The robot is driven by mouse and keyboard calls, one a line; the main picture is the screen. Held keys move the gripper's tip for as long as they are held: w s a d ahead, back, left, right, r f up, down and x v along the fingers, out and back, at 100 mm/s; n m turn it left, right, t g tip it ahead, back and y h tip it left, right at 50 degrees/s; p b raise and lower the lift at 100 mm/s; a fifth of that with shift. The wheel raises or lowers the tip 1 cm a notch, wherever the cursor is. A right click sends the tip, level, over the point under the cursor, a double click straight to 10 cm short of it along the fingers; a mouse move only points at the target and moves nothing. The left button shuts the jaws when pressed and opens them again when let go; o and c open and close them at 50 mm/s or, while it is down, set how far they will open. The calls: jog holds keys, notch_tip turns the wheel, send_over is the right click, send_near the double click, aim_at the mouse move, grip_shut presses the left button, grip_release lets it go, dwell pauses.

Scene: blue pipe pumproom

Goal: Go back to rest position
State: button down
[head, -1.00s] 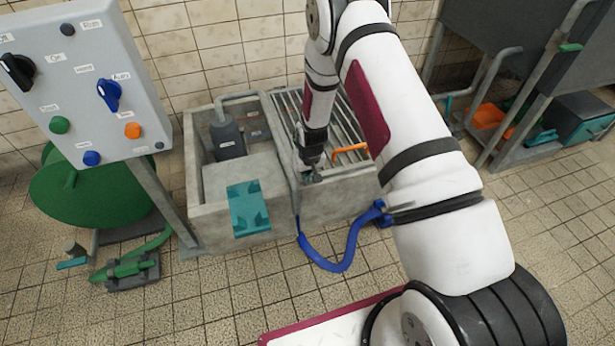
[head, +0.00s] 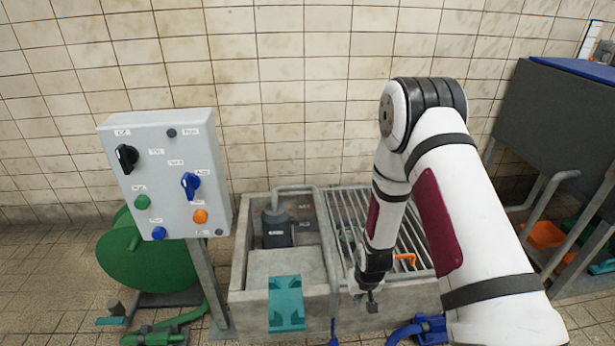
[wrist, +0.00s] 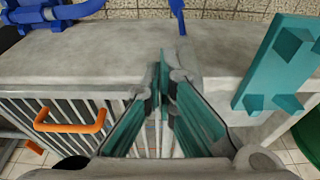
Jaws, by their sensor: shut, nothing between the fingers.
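My gripper (head: 370,303) hangs at the end of my arm in front of the metal grate on the right half of the concrete basin (head: 240,295). In the wrist view my gripper (wrist: 165,75) shows its two teal-padded fingers together with nothing between them. They are over the basin's front wall (wrist: 75,55), and I cannot tell whether they touch it.
A teal bracket (head: 286,303) hangs on the basin's front left. The grey control box (head: 165,175) stands at left before a green reel (head: 130,262). An orange handle (head: 405,258) is on the grate. A blue hose (head: 410,330) lies in front. A dark cabinet (head: 560,140) stands at right.

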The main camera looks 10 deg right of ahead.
jog(key=s+r, duration=0.3)
jog(key=r, duration=0.8)
jog(key=s+r+g, duration=0.1)
jog(key=s+r, duration=0.2)
jog(key=r, duration=0.7)
jog(key=s+r, duration=0.3)
jog(key=r, duration=0.8)
jog(key=s+r, duration=0.4)
jog(key=s, duration=0.5)
jog(key=s+a+r+g, duration=0.1)
jog(key=s+r, duration=0.3)
jog(key=s, duration=0.5)
jog(key=s+r, duration=0.4)
jog(key=s, duration=0.5)
notch_tip(320, 180, up, 30)
jog(key=t+p, duration=0.3)
jog(key=p, duration=2.5)
jog(key=shift+w+d+t, duration=0.2)
jog(key=shift+t, duration=0.2)
jog(key=shift+w, duration=0.1)
